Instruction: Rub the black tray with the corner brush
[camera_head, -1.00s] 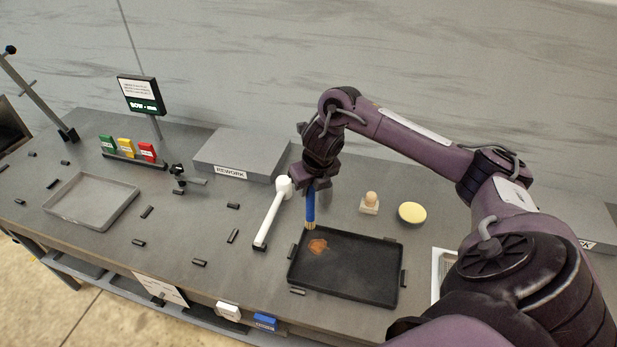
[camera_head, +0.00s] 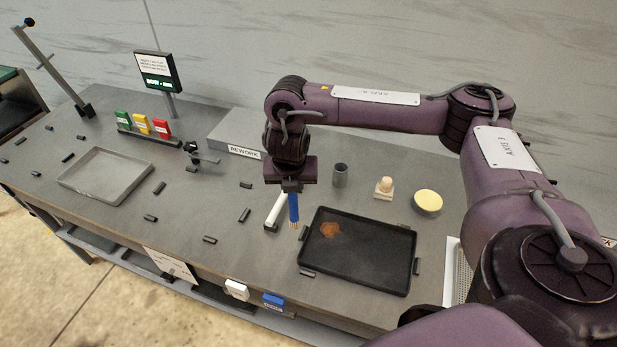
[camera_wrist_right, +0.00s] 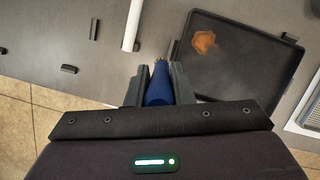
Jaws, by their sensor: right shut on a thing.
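The black tray (camera_head: 355,268) lies on the grey table at the front right, with an orange-brown stain (camera_head: 331,229) near its far left corner. My right gripper (camera_head: 292,190) is shut on a blue-handled brush (camera_head: 293,208), held upright with pale bristles pointing down. The brush is just left of the tray's far left corner; I cannot tell whether the bristles touch the table. The right wrist view shows the blue handle (camera_wrist_right: 159,84) between the two fingers, with the tray (camera_wrist_right: 245,72) to the right. My left gripper is not in view.
A grey cylinder (camera_head: 340,175), a wooden-knobbed block (camera_head: 384,187) and a yellow round pad (camera_head: 427,201) stand beyond the tray. A grey tray (camera_head: 108,176) lies at left. Small black blocks dot the table.

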